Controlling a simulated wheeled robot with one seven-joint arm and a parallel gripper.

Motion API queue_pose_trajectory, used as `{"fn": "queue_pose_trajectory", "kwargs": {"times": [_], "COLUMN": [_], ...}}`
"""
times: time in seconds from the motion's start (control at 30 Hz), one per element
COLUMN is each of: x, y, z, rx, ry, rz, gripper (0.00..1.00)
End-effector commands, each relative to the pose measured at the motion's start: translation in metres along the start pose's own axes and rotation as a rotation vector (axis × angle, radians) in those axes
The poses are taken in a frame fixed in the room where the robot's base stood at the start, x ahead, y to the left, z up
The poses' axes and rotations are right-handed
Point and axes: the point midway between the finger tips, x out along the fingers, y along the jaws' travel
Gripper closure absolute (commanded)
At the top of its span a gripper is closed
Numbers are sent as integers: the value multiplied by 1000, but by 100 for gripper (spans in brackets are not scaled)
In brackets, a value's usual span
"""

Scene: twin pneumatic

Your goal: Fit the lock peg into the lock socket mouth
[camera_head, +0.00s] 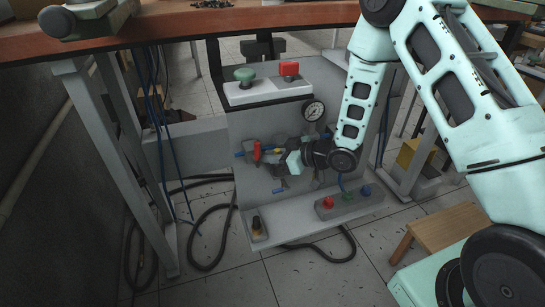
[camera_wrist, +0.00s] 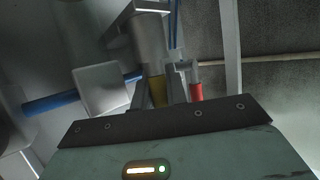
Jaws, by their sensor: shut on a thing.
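My gripper (camera_head: 283,160) is at the middle of the upright grey panel, facing left. In the wrist view, a brass-coloured piece (camera_wrist: 158,92) shows between its fingertips, and the gripper is shut on it; I take this to be the lock peg. A grey cylindrical fitting (camera_wrist: 152,38) lies just beyond and in line with it; I cannot tell whether they touch or whether this is the lock socket. A red lever (camera_head: 257,151) stands left of the gripper and also shows in the wrist view (camera_wrist: 196,92). The mouth of the socket is hidden.
The grey panel (camera_head: 245,185) carries a pressure gauge (camera_head: 313,110) and blue tube ends. Above is a white box (camera_head: 268,90) with a green and a red button. On the lower ledge are a small block (camera_head: 257,227) and a button box (camera_head: 345,204). Dark hoses lie on the floor.

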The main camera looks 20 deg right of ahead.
Motion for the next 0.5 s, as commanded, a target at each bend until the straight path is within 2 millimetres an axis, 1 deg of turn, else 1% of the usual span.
{"fn": "queue_pose_trajectory", "kwargs": {"times": [0.1, 0.13, 0.17, 0.4, 0.5], "x": [2, 2, 1, 1, 0], "y": [0, 0, 0, 0, 0], "z": [4, 4, 3, 3, -1], "rx": [1, 1, 0, 0, 0], "ry": [0, 0, 0, 0, 0], "rz": [0, 0, 0, 0, 0], "gripper": [100, 83, 77, 77, 77]}}
